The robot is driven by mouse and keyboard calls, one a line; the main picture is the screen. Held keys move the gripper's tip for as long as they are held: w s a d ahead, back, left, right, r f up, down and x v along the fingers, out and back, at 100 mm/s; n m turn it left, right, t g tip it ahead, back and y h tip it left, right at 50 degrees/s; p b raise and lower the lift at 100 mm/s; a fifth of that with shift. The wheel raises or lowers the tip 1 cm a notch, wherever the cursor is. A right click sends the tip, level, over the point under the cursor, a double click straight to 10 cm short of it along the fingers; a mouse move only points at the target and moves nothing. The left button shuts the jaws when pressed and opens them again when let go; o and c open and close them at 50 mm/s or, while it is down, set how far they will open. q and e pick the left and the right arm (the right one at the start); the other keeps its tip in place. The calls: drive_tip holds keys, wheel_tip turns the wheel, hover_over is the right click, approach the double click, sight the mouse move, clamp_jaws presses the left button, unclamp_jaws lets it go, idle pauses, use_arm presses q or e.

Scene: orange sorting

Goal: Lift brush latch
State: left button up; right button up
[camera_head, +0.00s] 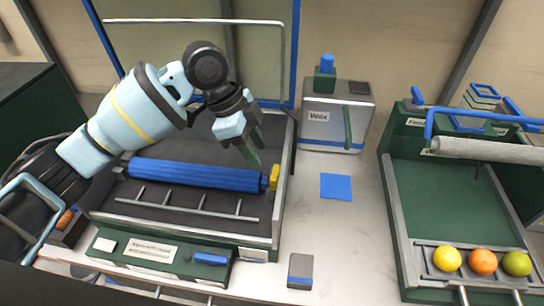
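The blue brush roller (195,174) lies across the grey tray-like machine (268,228) at the left. A yellow latch (274,177) stands at the roller's right end, by the machine's right wall. My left gripper (254,153) reaches in from the left and points down, with its dark green fingertips above and a little left of the latch. The fingertips appear apart from the latch. Their gap is too small and dark to tell whether they are open or shut. My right gripper is out of view.
A white box labelled Wax (318,121) stands behind right of the machine. A blue square (336,187) and a small grey block (300,271) lie on the pale counter (345,240). A green feed tray (440,210) at the right holds an orange (483,261) among three fruits.

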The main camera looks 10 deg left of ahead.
use_arm(q)
drive_tip(key=shift+s+d+f, duration=0.15)
drive_tip(key=shift+s+f, duration=0.1)
drive_tip(key=shift+s, duration=0.25)
drive_tip(key=x, duration=0.5)
drive_tip(key=shift+w+d+f, duration=0.1)
drive_tip(key=shift+d+f, duration=0.05)
drive_tip(key=shift+f, duration=0.2)
drive_tip(key=shift+d+f, duration=0.3)
drive_tip(key=shift+f, duration=0.35)
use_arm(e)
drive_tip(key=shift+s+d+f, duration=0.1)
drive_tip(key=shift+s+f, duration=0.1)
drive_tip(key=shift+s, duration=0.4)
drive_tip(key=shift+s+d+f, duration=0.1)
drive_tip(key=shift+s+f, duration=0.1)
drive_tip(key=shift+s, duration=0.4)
use_arm(q)
drive_tip(key=shift+c, duration=0.3)
clamp_jaws()
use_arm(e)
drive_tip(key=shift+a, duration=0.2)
